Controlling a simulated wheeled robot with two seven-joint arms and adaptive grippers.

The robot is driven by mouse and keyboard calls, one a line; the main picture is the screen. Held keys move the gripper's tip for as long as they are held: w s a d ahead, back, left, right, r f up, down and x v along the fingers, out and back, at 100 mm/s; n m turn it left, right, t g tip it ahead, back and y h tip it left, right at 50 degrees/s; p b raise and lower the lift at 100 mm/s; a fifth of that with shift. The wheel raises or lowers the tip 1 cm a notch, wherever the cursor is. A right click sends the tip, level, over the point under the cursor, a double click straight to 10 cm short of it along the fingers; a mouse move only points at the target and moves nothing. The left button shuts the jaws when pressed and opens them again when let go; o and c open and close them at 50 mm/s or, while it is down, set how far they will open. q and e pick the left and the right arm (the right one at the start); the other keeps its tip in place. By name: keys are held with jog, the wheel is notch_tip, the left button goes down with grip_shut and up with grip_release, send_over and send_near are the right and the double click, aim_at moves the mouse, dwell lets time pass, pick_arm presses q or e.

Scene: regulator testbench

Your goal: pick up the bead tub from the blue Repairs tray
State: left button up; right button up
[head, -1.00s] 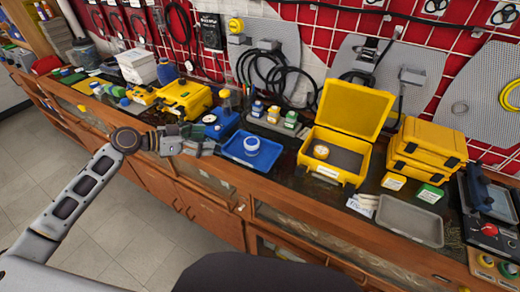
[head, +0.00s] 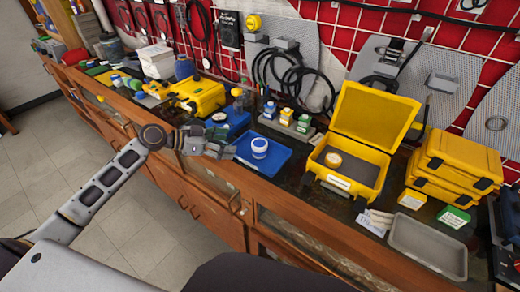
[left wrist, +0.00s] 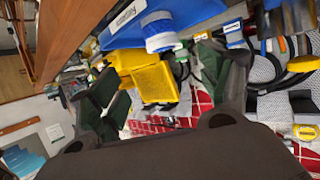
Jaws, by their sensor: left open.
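The bead tub (head: 260,146) is a small round white tub with a blue band, standing upright on the blue tray (head: 269,167). In the left wrist view the tub (left wrist: 158,32) shows at the top centre, beside the blue tray (left wrist: 200,14). My left gripper (head: 228,145) is open and empty, just left of the tray and apart from the tub. In the left wrist view its two fingers (left wrist: 155,88) are spread, with the tub beyond them. My right gripper is not in view.
An open yellow case (head: 345,185) holding a round tub stands right of the tray. A grey tray (head: 428,248) lies at the front right. Small bottles (head: 286,117) stand behind the blue tray. Yellow cases (head: 201,94) are at the left.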

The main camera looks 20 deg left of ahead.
aim_at(257, 145)
pick_arm(q)
jog(key=shift+x, duration=1.85)
jog(key=shift+p+x, duration=0.5)
jog(key=shift+x, duration=1.35)
jog(key=shift+w+d+f, duration=0.15)
jog(key=shift+w+d, duration=0.15)
jog(key=shift+w, duration=0.05)
jog(key=shift+f, duration=0.1)
jog(key=shift+w+d, duration=0.1)
jog(key=shift+d, duration=0.05)
